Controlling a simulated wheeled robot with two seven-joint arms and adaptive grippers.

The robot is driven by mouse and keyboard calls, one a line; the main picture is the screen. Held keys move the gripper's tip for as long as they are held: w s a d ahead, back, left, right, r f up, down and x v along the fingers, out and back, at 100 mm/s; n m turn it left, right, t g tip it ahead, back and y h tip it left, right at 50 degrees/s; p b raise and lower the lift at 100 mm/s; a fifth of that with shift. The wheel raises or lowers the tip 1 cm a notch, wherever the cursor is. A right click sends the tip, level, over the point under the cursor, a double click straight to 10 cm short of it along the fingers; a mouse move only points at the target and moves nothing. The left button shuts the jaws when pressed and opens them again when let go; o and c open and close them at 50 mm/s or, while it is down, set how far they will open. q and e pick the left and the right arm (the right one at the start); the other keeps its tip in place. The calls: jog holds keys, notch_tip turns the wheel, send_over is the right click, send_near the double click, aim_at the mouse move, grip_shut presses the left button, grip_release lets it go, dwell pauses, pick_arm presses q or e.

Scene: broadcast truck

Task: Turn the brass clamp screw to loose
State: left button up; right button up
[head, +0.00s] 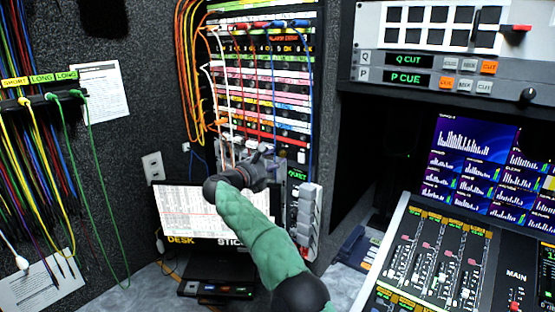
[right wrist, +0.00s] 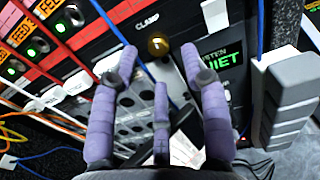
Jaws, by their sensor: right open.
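The brass clamp screw (right wrist: 158,46) is a small round brass knob on a dark panel, beside the word CLAMP in the right wrist view. My right gripper (right wrist: 159,62) has purple fingers spread open. Its two outer fingertips show to the left and right of the screw, with the third finger below. I see no finger closed on the screw, and cannot tell the remaining distance. In the head view my right gripper (head: 264,158) is in front of the rack's lower part, and I cannot make out the screw there. My left gripper is not in view.
A blue cable (right wrist: 112,22) runs close to the left fingertip. A lit QUIET sign (right wrist: 221,58) and a grey block stack (right wrist: 290,100) stand to the right. The patch rack (head: 262,75) has hanging orange, white, red and blue cables. A screen (head: 172,212) stands below.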

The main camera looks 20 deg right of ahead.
jog(key=v, duration=0.8)
jog(key=shift+s+a, duration=0.2)
jog(key=shift+f, duration=0.15)
